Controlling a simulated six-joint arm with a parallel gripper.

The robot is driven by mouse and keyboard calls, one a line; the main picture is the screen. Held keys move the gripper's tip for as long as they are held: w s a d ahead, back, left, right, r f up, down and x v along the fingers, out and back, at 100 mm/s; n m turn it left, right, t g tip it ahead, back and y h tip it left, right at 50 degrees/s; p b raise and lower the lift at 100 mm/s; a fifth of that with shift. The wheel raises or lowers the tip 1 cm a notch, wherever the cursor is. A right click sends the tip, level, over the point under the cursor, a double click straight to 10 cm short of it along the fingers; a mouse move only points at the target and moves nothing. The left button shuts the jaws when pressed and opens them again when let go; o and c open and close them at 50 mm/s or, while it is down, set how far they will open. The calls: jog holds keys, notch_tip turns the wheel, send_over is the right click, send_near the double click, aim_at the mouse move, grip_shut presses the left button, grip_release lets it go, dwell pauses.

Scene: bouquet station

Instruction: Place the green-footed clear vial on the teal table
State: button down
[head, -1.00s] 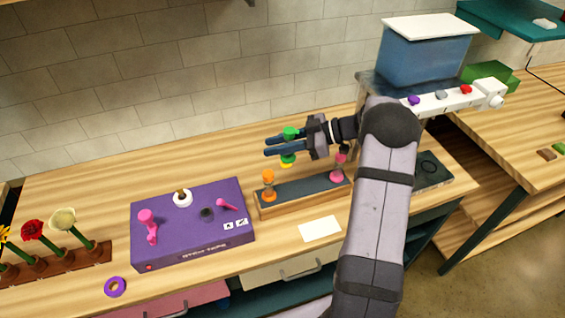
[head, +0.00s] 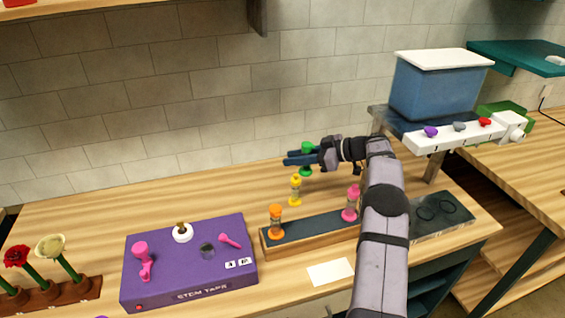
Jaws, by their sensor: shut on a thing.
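The green-footed clear vial (head: 306,170) is in my gripper (head: 303,157), with green showing above and below the dark fingers. Its clear middle is mostly hidden by the fingers. My gripper is shut on it and holds it upright, above the wooden bench and up-picture of the rack. The teal table (head: 510,52) is at the top right, far from my gripper; only part of it is in view.
A yellow vial (head: 295,190) stands just below the held vial in the picture. A wooden rack (head: 300,242) bears an orange vial (head: 276,221) and a pink vial (head: 350,204). A blue tank (head: 435,88) and white valve bar (head: 465,132) lie between gripper and teal table. A purple box (head: 190,280) sits left.

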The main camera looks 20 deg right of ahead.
jog(key=w+d+f+m+t+h, duration=0.1)
jog(key=d+f, duration=0.4)
jog(key=d, duration=0.1)
jog(key=shift+d+m+t+b, duration=0.15)
jog(key=shift+m+t+b, duration=0.15)
jog(key=shift+b, duration=0.05)
jog(key=shift+f, duration=0.25)
jog(key=shift+f+b, duration=2.75)
jog(key=shift+f, duration=0.45)
jog(key=shift+f+b, duration=0.3)
jog(key=shift+f, duration=0.25)
jog(key=c, duration=1.4)
grip_release()
jog(key=shift+f, duration=0.1)
